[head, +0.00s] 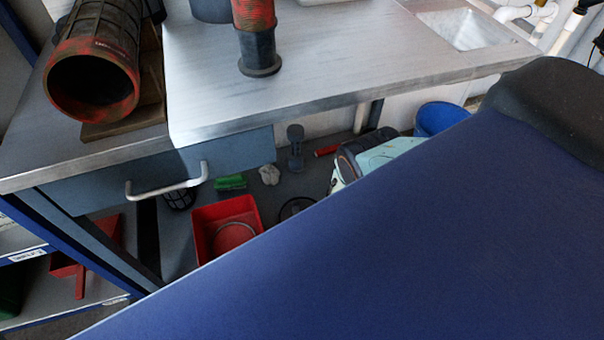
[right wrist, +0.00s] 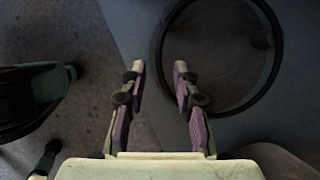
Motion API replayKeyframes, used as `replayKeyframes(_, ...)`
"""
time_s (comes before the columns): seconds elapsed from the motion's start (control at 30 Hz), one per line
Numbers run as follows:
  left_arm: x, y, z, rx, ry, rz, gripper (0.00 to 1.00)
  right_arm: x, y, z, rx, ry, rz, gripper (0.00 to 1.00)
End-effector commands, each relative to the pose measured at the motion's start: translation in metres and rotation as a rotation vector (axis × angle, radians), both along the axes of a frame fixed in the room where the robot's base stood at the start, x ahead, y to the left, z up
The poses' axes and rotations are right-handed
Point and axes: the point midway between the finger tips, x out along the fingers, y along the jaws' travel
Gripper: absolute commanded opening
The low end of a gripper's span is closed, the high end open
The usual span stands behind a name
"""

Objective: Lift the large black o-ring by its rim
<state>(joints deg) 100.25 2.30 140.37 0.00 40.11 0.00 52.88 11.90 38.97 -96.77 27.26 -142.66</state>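A large black o-ring (right wrist: 278,45) lies at the upper right of the right wrist view, seen from above on a blue-grey surface. My right gripper (right wrist: 159,67) is open, with two purple-padded fingers pointing at the ring's left side. The left part of the rim shows between and just beyond the fingertips. I cannot tell whether the fingers touch it. Nothing is held. In the head view a thin dark ring (head: 281,212) shows on the floor, partly hidden by a large blue shape; I cannot tell whether it is the same ring. My left gripper is not in view.
A metal workbench (head: 330,60) carries a black-and-red cylinder (head: 95,65) and a narrower one (head: 258,45). Below are a red bin (head: 205,215), a green item (head: 230,182) and a blue bucket (head: 440,118). In the right wrist view, a dark object (right wrist: 35,95) stands left.

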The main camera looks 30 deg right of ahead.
Motion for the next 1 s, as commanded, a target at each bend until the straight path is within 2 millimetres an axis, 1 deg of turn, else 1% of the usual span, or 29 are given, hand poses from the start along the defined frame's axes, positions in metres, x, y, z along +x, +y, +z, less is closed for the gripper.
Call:
replayKeyframes(0.07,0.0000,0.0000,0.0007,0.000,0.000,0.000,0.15,0.0001,-0.0003,0.0007,0.000,0.000,0.000,0.28)
replayKeyframes(0.4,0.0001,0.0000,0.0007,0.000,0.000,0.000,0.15,-0.0002,-0.0004,0.0007,0.000,0.000,-0.001,0.00)
replayKeyframes(1.0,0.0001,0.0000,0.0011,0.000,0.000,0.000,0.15,0.0011,0.0008,0.0017,0.000,0.000,-0.001,0.00)
